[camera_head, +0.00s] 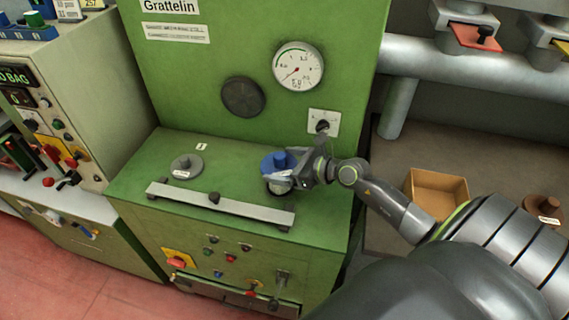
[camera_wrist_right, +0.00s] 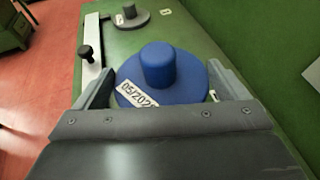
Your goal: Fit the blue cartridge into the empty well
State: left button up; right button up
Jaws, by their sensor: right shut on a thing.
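The blue cartridge (camera_head: 279,161) is a round disc with a raised knob, over the right part of the green machine's ledge. My right gripper (camera_head: 288,178) is shut on it, coming in from the right. In the right wrist view the blue cartridge (camera_wrist_right: 163,72) sits between the two fingers, knob up, with a white date label on its near side. A grey cartridge (camera_head: 187,166) with a label sits at the ledge's left. The empty well is not visible, and I cannot tell whether it lies under the blue cartridge. My left gripper is not in view.
A metal bar (camera_head: 220,203) with a dark knob runs along the ledge's front. A gauge (camera_head: 298,66), a dark disc (camera_head: 243,97) and a switch plate (camera_head: 323,122) are on the green panel behind. An open cardboard box (camera_head: 437,177) and a brown cartridge (camera_head: 543,204) are at right.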

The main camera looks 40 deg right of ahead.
jog(key=shift+f+b, duration=3.35)
jog(key=shift+f, duration=0.75)
dwell(2.5)
